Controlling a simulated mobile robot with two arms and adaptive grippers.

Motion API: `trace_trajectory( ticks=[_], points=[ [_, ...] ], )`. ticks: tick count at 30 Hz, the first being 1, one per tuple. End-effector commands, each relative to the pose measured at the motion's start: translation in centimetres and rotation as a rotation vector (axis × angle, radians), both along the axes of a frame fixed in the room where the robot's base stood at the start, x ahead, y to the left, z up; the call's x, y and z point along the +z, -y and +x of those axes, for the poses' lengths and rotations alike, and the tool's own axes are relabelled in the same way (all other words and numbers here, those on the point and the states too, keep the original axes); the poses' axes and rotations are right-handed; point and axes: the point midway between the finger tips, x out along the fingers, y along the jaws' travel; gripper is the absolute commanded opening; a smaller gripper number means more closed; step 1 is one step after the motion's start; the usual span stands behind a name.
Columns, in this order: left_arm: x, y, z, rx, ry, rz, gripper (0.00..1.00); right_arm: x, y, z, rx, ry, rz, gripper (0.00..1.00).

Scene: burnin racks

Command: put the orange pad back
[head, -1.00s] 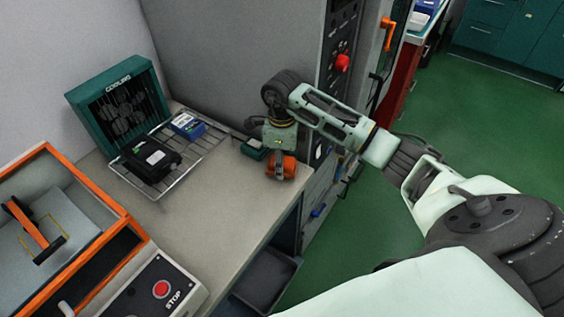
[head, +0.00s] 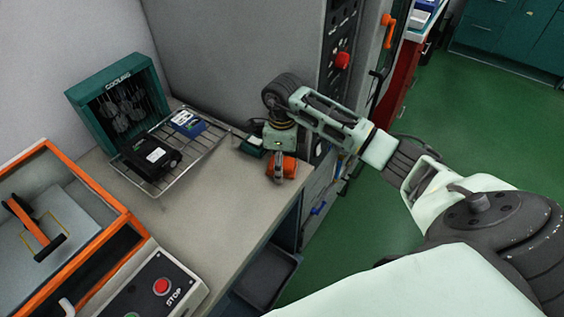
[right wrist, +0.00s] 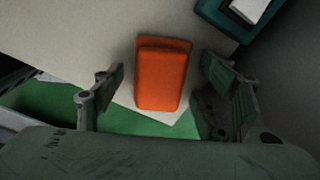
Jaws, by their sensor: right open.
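The orange pad (right wrist: 162,80) lies on the light bench top near its front edge, between the two fingers of my right gripper (right wrist: 163,68) in the right wrist view. The fingers are spread, with a gap on each side of the pad. In the head view the pad (head: 288,168) shows beneath my right gripper (head: 280,162), which points down and hides part of it. A small teal-rimmed holder (right wrist: 229,24) with a white piece inside is beside the pad; it also shows in the head view (head: 250,148). My left gripper is not in view.
A wire rack (head: 205,150) carries a black device (head: 150,156) and a blue box (head: 187,123) before a teal cooling fan (head: 82,100). An orange-framed case (head: 118,207) and a STOP button box (head: 190,290) stand front left. A grey cabinet (head: 240,60) stands behind.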

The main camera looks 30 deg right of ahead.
Motion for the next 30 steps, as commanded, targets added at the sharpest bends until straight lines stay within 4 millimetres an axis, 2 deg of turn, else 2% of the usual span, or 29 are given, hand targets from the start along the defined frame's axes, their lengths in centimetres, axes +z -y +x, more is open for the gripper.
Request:
trace_trajectory(
  ticks=[2, 5, 12, 18, 24, 30],
  points=[
    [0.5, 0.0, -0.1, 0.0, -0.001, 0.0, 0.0, 0.5, 0.0, 0.0, 0.0, 0.001, 0.001, 0.66],
    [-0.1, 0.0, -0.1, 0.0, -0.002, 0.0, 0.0, 1.6, 0.0, 0.1, 0.0, 0.005, 0.001, 0.66],
    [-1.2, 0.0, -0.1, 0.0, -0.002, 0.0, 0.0, 6.7, 0.1, 0.2, 0.001, 0.007, -0.001, 0.66],
    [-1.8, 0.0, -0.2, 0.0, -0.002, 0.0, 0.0, 10.4, 0.0, 0.1, 0.0, 0.005, -0.001, 0.66],
    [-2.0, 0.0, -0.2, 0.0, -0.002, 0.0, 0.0, 12.1, 0.0, 0.0, 0.0, 0.001, -0.001, 0.66],
    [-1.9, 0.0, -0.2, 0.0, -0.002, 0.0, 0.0, 12.3, 0.0, 0.0, 0.0, 0.0, 0.0, 0.66]
  ],
)
